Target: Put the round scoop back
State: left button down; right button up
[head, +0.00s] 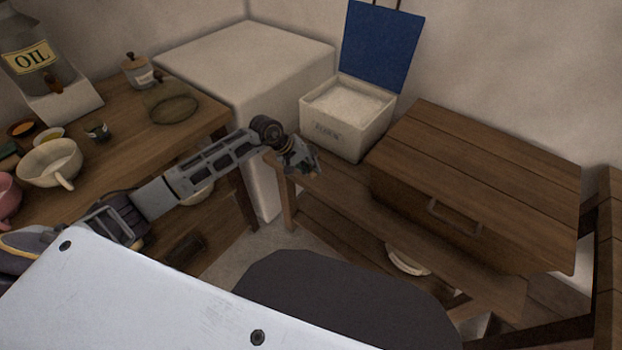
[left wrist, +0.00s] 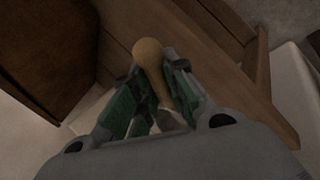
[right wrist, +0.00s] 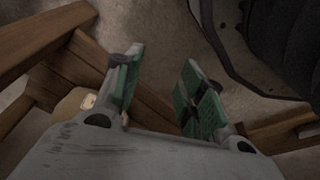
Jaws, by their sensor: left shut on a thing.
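My left gripper (head: 303,168) is over the near left corner of the low wooden bench, in front of the flour box. In the left wrist view my left gripper (left wrist: 152,78) is shut on the round scoop (left wrist: 150,55), whose tan, rounded wooden end sticks out between the fingers. The rest of the scoop is mostly hidden by the fingers. The white flour box (head: 343,143) stands on the bench with its blue lid (head: 381,40) raised, and white flour shows inside. My right gripper (right wrist: 162,60) is open and empty over the floor; the head view does not show it.
A wooden chest (head: 470,175) with a front handle stands right of the flour box. A pale block (head: 245,65) is behind left.

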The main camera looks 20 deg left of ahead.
pick_arm(q)
notch_tip(320, 180, down, 2)
jog(key=shift+f, duration=0.35)
pick_arm(e)
jog(key=shift+w+a+r, duration=0.2)
jog(key=shift+w+r, duration=0.1)
jog(key=shift+r, duration=0.25)
pick_arm(q)
jog(key=shift+f, duration=1.35)
jog(key=shift+f+b, duration=0.3)
jog(key=shift+f, duration=0.25)
pick_arm(e)
jog(key=shift+s+a+r, duration=0.15)
jog(key=shift+r, duration=0.35)
